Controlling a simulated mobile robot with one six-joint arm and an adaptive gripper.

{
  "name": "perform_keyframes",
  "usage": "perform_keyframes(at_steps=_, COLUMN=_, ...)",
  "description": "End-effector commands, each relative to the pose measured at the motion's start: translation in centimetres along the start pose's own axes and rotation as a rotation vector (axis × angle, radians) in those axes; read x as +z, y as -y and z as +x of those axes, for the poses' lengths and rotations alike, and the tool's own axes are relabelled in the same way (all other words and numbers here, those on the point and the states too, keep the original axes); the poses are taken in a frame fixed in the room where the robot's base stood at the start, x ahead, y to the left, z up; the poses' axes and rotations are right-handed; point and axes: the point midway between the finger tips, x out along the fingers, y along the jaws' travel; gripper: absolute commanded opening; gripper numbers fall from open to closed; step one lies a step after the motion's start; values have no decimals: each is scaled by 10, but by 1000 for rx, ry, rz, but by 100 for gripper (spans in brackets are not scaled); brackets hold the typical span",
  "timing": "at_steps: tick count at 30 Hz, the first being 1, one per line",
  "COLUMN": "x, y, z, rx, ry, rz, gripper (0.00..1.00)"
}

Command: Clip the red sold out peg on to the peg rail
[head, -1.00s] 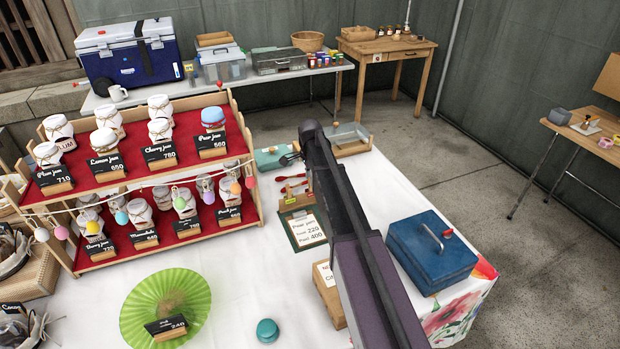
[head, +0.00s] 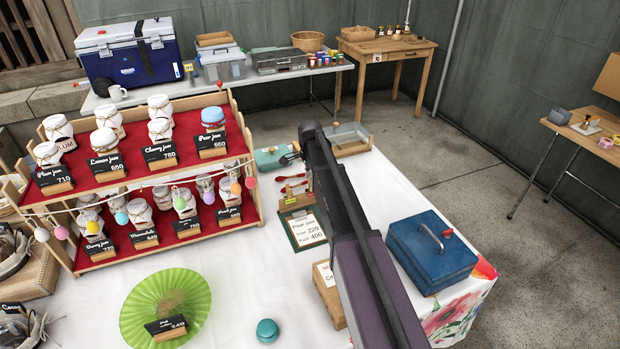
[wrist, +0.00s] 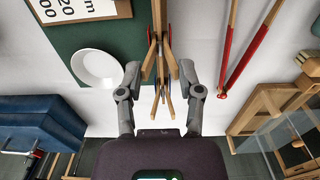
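My gripper (wrist: 159,82) shows in the wrist view with its two fingers spread apart. A cluster of wooden pegs (wrist: 161,70) stands between the fingers, with gaps visible on both sides. Small blue and red bits show among the pegs, but I cannot single out the red sold out peg or read any label. I cannot make out the peg rail apart from the overlapping pegs. In the head view my arm hides the gripper. A green board with a price card (head: 308,231) lies left of the arm; the board (wrist: 75,38) also shows in the wrist view.
Red-ended wooden utensils (wrist: 236,70) lie right of the pegs. A white round dish (wrist: 97,68) is on the left. The blue cash box (head: 432,253) stands right of my arm. The jam shelf (head: 150,199) fills the table's left. Bare cloth lies around the green plate (head: 192,293).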

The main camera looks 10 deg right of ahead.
Motion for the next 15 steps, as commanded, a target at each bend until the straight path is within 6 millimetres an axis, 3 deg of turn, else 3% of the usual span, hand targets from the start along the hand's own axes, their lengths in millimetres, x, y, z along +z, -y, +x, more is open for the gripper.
perform_keyframes(at_steps=12, x=0, y=0, z=0, rx=0, ry=0, rz=0, gripper=49)
perform_keyframes(at_steps=13, x=0, y=0, z=0, rx=0, ry=0, rz=0, gripper=52)
perform_keyframes(at_steps=15, x=0, y=0, z=0, rx=0, ry=0, rz=0, gripper=73)
